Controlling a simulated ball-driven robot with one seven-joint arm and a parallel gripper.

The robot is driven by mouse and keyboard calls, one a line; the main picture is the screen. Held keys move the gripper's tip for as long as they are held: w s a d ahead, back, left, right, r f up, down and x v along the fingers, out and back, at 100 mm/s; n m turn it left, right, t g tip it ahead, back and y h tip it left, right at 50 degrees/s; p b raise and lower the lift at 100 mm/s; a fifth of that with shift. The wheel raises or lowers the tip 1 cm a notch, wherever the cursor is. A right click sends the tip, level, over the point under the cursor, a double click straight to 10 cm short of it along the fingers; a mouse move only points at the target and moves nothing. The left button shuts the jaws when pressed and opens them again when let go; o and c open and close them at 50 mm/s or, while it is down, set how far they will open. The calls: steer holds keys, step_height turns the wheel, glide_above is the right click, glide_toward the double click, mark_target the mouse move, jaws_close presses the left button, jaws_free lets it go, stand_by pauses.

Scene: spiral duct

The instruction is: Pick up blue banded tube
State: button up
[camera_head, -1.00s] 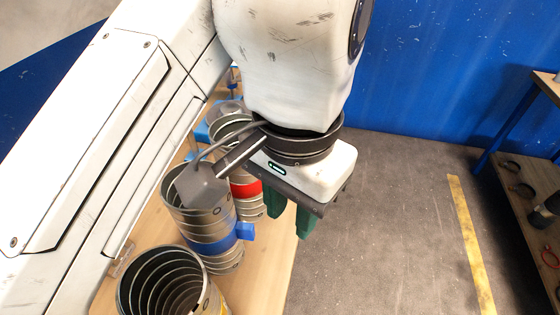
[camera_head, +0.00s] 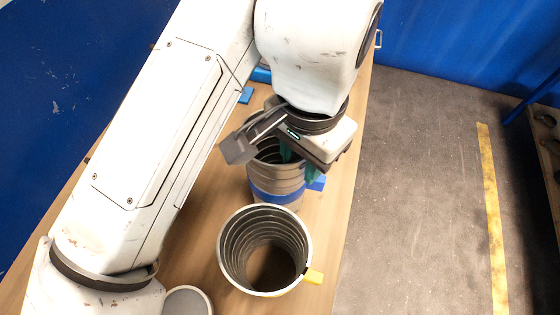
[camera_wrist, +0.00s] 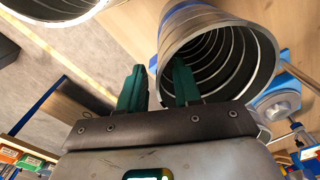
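The blue banded tube (camera_head: 275,188) is a ribbed metal tube standing upright on the wooden table, with a blue band and a blue tab at its right. My gripper (camera_head: 299,166) is at its mouth with green fingers apart. One finger is over or in the opening and the other is outside the right wall. In the wrist view, the large tube mouth (camera_wrist: 232,84) shows at the right, with its rim between the parted fingers of my gripper (camera_wrist: 158,70). I cannot tell whether either finger touches the wall.
A tube with a yellow tab (camera_head: 240,238) stands open just in front. A round grey-topped thing (camera_head: 188,301) is at the front left. Blue parts (camera_head: 246,96) lie behind. The table's right edge is close, with open floor (camera_head: 412,190) beyond. A blue wall stands at the back.

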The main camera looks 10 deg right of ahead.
mark_target(302, 170)
steer(key=shift+f, duration=1.5)
jaws_close()
